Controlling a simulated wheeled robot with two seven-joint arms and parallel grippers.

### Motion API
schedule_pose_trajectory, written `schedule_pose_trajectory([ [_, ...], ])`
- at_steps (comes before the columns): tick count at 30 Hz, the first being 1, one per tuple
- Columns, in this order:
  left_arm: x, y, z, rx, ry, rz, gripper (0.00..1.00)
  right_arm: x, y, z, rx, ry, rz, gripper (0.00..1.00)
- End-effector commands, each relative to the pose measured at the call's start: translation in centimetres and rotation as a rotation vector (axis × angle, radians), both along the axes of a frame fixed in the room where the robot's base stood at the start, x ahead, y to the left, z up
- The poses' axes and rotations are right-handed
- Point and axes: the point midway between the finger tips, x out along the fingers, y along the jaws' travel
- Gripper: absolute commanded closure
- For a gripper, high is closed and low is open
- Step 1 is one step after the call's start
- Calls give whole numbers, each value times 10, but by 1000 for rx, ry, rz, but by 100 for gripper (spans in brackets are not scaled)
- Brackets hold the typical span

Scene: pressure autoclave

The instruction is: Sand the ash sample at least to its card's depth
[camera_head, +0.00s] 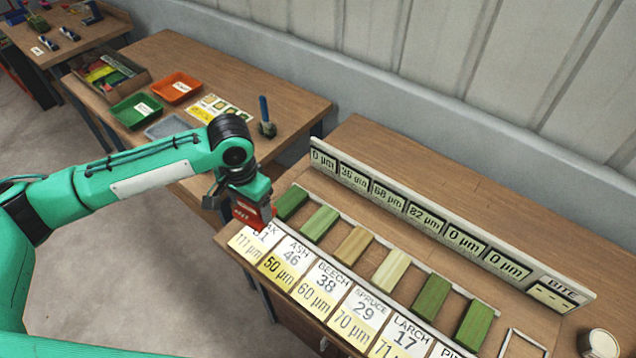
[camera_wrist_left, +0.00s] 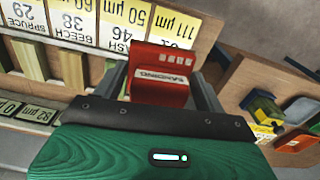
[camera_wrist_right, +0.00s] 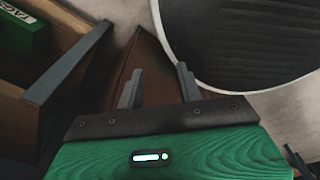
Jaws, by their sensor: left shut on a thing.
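My left gripper (camera_head: 246,190) is shut on a red sanding block (camera_head: 252,214), labelled "SANDING" in the left wrist view (camera_wrist_left: 160,92). It holds the block near the oak card's upper edge, left of the first green sample (camera_head: 291,203); I cannot tell whether it touches anything. The ash sample (camera_head: 320,224) is the second strip, green, behind the ash card (camera_head: 285,263), which reads 46 and 50 µm. The second readout (camera_head: 354,176) shows 36 µm. The bite readout (camera_head: 553,293) shows dashes. My right gripper (camera_wrist_right: 158,90) is open and empty, away from the samples.
Beech (camera_head: 354,245), spruce (camera_head: 391,270) and further samples continue the row to the right; their readouts stand behind. A side table holds green (camera_head: 135,110) and orange (camera_head: 175,88) trays. A round dark disc (camera_wrist_right: 240,35) and wooden box edge (camera_wrist_right: 70,65) lie near my right gripper.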

Motion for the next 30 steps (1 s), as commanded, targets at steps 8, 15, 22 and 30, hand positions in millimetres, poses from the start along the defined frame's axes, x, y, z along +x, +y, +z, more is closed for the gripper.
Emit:
schedule_pose_trajectory([
  [8, 41, -49, -10, 3, -14, -491, 67, -6, -2, 12, -3, 8, 0, 64],
  [15, 66, -91, -21, 12, -16, -920, 67, -9, -2, 21, -3, 12, 0, 64],
  [22, 82, -132, -30, 19, -10, -1320, 67, -7, -1, 29, -1, 9, 2, 64],
  [30, 89, -161, -39, 23, 2, -1622, 67, -5, 0, 33, -1, 7, 2, 64],
])
